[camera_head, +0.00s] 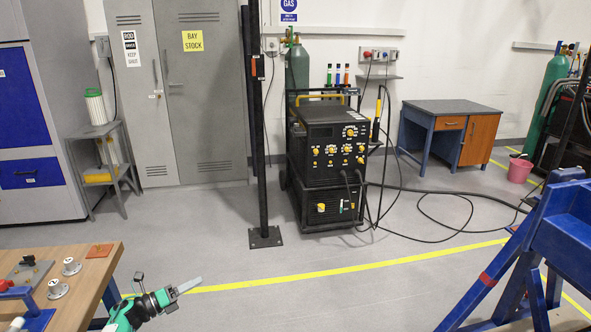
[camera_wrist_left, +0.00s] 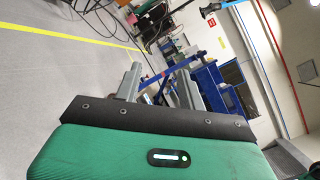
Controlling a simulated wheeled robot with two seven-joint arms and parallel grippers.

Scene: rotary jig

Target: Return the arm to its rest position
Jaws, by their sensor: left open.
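My left gripper (camera_head: 186,287) shows low in the head view, just right of the wooden bench, on the end of my green and black left arm. Its grey fingers point to the right, over the floor. In the left wrist view the two fingers of my left gripper (camera_wrist_left: 160,82) stand apart with nothing held between them. The green wrist housing fills the lower part of that view. Most of the arm is outside the head view. My right gripper is in neither view.
A wooden bench (camera_head: 97,278) with small parts stands at the lower left, close to my left arm. A blue frame (camera_head: 560,232) stands at the right. A black welding machine (camera_head: 333,150) and a black post (camera_head: 257,130) stand further back. The middle floor is clear.

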